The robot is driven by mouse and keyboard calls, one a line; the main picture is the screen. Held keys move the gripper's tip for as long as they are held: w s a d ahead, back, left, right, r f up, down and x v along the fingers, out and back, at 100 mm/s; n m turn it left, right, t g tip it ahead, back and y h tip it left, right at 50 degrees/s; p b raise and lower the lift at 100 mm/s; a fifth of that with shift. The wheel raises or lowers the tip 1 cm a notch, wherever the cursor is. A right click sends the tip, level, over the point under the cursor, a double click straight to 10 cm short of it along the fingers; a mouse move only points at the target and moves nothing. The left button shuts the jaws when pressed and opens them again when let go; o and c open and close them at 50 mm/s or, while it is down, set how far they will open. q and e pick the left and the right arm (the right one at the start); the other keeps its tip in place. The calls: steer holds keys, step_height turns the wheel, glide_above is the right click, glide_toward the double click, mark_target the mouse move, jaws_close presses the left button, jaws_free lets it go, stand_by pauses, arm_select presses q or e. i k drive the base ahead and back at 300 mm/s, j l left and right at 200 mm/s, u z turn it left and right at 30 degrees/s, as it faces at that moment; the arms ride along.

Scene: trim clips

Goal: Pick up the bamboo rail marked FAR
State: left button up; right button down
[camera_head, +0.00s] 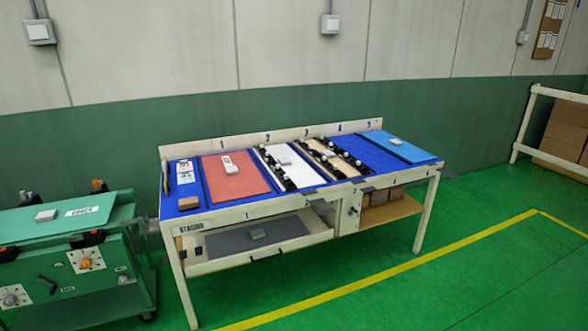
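A tan, wood-coloured strip (322,155) lies in the third bay of the workbench (245,213), between rows of black clips with pale knobs. It may be the bamboo rail, but no FAR marking can be read from here. A small grey block (327,153) seems to lie on it. A white panel (303,177) lies in the bay to its left, also flanked by black clips. Neither of my grippers shows in this view.
A red panel (215,183) and a light blue panel (414,151) lie on the bench top. An open drawer (290,247) holds a grey mat. Brown boxes (380,196) sit on the right shelf. A green cart (75,265) stands at left. The front floor (400,300) is clear.

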mark_target(282, 178)
steer(key=i+l+u, duration=0.1)
steer(key=i, duration=0.45)
steer(key=i+l+u, duration=0.1)
steer(key=i, duration=0.45)
steer(key=l, duration=0.1)
